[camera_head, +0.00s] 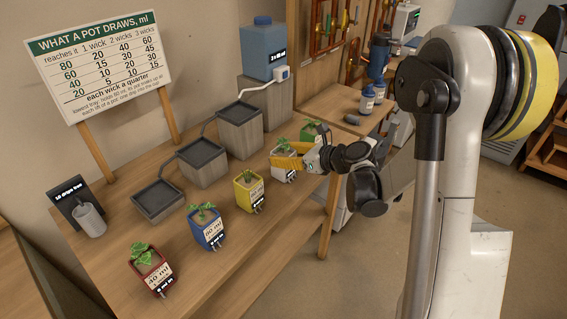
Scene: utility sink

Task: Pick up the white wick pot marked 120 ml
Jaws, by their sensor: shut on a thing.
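The white wick pot (281,157) holds a small green plant and stands at the right part of the wooden bench. Its label is partly covered, and I cannot read the number. My gripper (287,162) reaches in from the right, and its yellow fingers are shut on the white pot. The pot looks upright, at or close to the bench top; I cannot tell whether it is clear of it.
A yellow pot (249,190), a blue pot (207,228) and a red pot (150,270) stand in a row to the left. A green pot (309,132) is close behind my gripper. Stepped grey trays (157,200) and a blue tank (263,50) stand behind.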

